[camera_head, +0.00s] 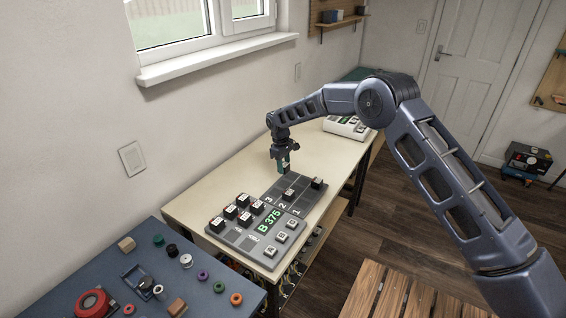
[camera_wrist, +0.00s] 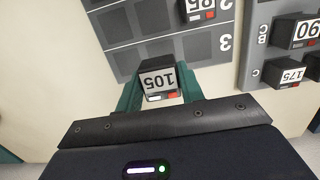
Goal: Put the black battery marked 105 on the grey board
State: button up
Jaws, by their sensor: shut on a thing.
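My gripper (camera_head: 284,170) is shut on the black battery marked 105 (camera_wrist: 158,79), whose label faces the wrist camera. Its teal fingers (camera_wrist: 159,88) stand on both sides of the battery. The grey board (camera_wrist: 128,62), with rows of darker squares numbered 1, 2 and 3, lies on the table; it also shows in the head view (camera_head: 270,192). The held battery appears at the board's edge by row 3; I cannot tell its height above it. Two other black batteries (camera_head: 317,183) (camera_head: 288,194) stand on the board.
Beside the board is a grey unit (camera_head: 213,235) with a green "B 375" display, several black batteries and lettered keys. A blue bench (camera_head: 205,292) with coloured rings stands at the front left. A white device (camera_head: 345,128) sits at the table's far end. Table between is clear.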

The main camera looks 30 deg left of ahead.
aim_at(285, 185)
jog(key=shift+f, duration=3.2)
jog(key=shift+f, duration=0.5)
jog(key=o, duration=1.1)
jog(key=shift+r, duration=0.1)
jog(key=r, duration=0.3)
jog(key=a+r, duration=0.1)
jog(key=r, duration=0.6)
jog(key=shift+a+r, duration=0.15)
jog(key=shift+r, duration=0.15)
